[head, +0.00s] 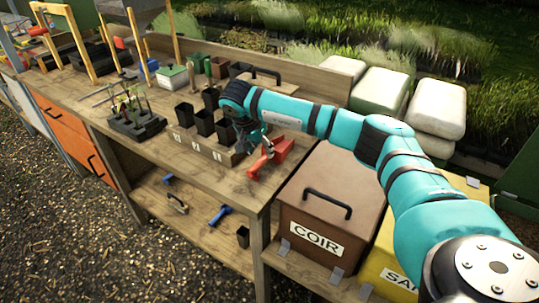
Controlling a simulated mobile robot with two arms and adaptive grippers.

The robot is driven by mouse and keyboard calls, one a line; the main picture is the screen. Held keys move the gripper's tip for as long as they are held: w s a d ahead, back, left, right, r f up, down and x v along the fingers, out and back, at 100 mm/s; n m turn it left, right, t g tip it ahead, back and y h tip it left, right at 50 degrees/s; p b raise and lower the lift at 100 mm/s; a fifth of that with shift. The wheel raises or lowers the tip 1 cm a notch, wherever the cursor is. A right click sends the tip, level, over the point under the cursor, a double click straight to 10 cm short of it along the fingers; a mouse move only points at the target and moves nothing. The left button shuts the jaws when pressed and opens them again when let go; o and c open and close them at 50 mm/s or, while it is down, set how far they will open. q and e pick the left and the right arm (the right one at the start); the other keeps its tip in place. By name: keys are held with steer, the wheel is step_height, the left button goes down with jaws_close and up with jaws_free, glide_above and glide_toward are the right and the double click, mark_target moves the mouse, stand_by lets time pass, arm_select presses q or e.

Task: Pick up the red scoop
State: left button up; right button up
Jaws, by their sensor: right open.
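The red scoop (281,149) lies on the wooden bench (213,176) near its right end. My right arm reaches in from the right, and my right gripper (253,141) points down just left of the scoop, very near it. The gripper is open. It is small and dark here, so I cannot tell whether a finger touches the scoop. My left gripper is not in view.
Black pots (184,114) and a numbered wooden block (200,148) stand close left of the gripper. A seedling tray (137,126) is farther left. A brown COIR box (330,190) and a yellow box (388,262) stand right of the bench.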

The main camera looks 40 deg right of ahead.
mark_target(265, 156)
steer(key=shift+p+x, duration=0.85)
steer(key=shift+x, duration=2.1)
steer(key=shift+s, duration=0.15)
jaws_close()
